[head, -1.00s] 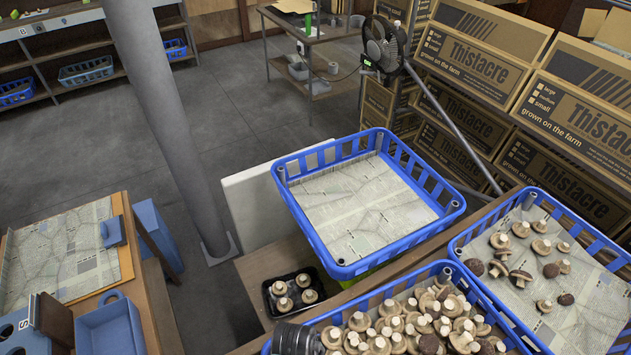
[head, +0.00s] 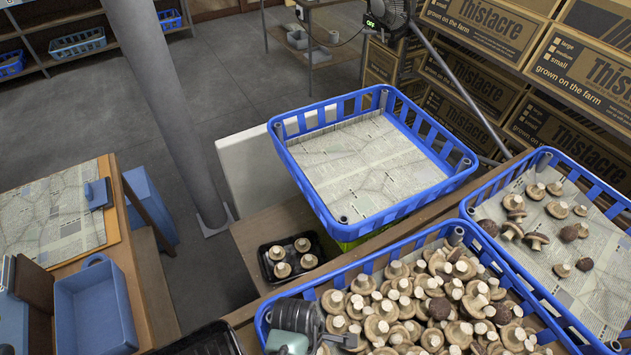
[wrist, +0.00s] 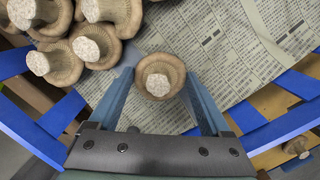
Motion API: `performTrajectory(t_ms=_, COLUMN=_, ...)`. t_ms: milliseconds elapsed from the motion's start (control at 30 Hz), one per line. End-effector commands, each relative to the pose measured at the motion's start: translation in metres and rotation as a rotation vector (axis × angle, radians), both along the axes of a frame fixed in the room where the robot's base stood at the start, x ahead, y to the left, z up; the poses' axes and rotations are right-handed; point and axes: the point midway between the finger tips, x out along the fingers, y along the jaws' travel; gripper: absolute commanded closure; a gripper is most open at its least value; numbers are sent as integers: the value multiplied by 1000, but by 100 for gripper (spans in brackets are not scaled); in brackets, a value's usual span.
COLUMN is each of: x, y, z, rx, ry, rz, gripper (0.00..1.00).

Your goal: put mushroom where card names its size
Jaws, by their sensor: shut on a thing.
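My gripper (wrist: 158,74) is shut on a mushroom (wrist: 158,86), with its blue-grey fingers on either side of the brown cap and the pale cut stem facing the wrist camera. In the head view, part of my gripper (head: 297,328) shows at the bottom, over the left end of the full blue crate (head: 262,318); the held mushroom cannot be made out there. Several mushrooms (head: 425,300) are heaped in that crate, stems mostly up. A small black tray (head: 262,268) on the bench holds several mushrooms, stems up. No size card is readable now.
A newspaper-lined blue crate (head: 375,165) stands empty behind the full one. Another blue crate (head: 590,310) at right holds scattered mushrooms. A grey post (head: 165,100) rises at left, beside a table with a blue bin (head: 95,310). Newspaper lies bare near the held mushroom.

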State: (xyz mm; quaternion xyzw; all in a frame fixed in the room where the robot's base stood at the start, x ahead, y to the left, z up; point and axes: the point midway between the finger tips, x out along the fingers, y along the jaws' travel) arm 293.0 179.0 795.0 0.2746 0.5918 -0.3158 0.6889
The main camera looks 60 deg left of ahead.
Motion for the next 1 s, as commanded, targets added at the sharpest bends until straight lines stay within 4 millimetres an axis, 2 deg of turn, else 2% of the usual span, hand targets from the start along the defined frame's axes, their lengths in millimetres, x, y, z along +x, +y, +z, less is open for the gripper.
performTrajectory(t_ms=367, x=0, y=0, z=0, rx=0, ry=0, rz=0, gripper=45)
performTrajectory(t_ms=400, x=0, y=0, z=0, rx=0, ry=0, rz=0, gripper=14)
performTrajectory(t_ms=500, x=0, y=0, z=0, rx=0, ry=0, rz=0, gripper=0)
performTrajectory(t_ms=767, x=0, y=0, z=2, rx=0, ry=0, rz=0, gripper=0)
performTrajectory(t_ms=867, x=0, y=1, z=10, rx=1, ry=-2, rz=0, gripper=0)
performTrajectory(t_ms=1000, x=-2, y=4, z=35, rx=3, ry=-3, rz=0, gripper=0)
